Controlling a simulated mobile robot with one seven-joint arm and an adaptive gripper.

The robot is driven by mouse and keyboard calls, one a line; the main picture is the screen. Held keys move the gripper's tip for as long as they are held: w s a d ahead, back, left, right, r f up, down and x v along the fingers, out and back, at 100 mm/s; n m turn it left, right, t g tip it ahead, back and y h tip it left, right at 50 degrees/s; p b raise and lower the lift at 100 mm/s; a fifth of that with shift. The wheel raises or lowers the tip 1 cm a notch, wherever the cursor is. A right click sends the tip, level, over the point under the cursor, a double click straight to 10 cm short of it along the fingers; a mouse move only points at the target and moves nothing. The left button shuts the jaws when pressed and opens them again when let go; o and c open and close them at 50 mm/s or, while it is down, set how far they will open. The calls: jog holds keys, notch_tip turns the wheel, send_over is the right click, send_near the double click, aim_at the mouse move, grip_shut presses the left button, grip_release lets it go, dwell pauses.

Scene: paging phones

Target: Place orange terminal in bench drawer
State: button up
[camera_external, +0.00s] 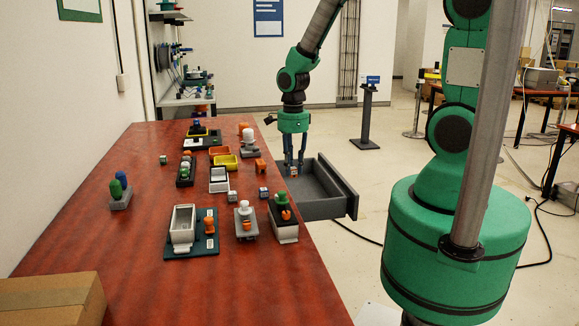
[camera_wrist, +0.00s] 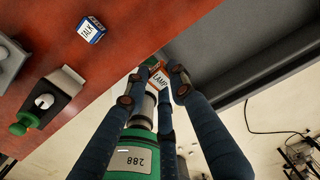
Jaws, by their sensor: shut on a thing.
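My gripper (camera_external: 294,168) points down over the inner end of the open grey bench drawer (camera_external: 327,208), beside the table's right edge. In the wrist view its dark fingers (camera_wrist: 154,88) are shut on a small white block with orange-red edges, labelled LAMP (camera_wrist: 160,77); this looks like the orange terminal. The fingers partly hide the block. In the wrist view the drawer (camera_wrist: 225,50) is a dark grey surface at the upper right. I cannot tell whether the block touches the drawer floor.
The red table (camera_external: 110,235) carries several phones, trays and blocks. An orange object (camera_external: 260,166) stands near the drawer. A white-and-blue TALK block (camera_wrist: 91,30) lies on the table. A cardboard box (camera_external: 50,300) is at the near left. The drawer's visible interior looks empty.

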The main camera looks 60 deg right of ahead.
jog(key=w+d+f, duration=0.2)
jog(key=w+d, duration=0.1)
jog(key=d, duration=0.2)
jog(key=w+d+f, duration=0.2)
jog(key=d, duration=0.4)
jog(key=m, duration=0.1)
send_over(304, 194)
notch_tip(304, 194, down, 3)
jog(key=shift+d, duration=0.15)
jog(key=shift+f+b, duration=0.3)
jog(key=shift+f, duration=2.8)
jog(key=shift+w+f+b, duration=0.1)
jog(key=shift+f+b, duration=0.25)
jog(key=shift+f, duration=1.55)
jog(key=shift+f, duration=0.15)
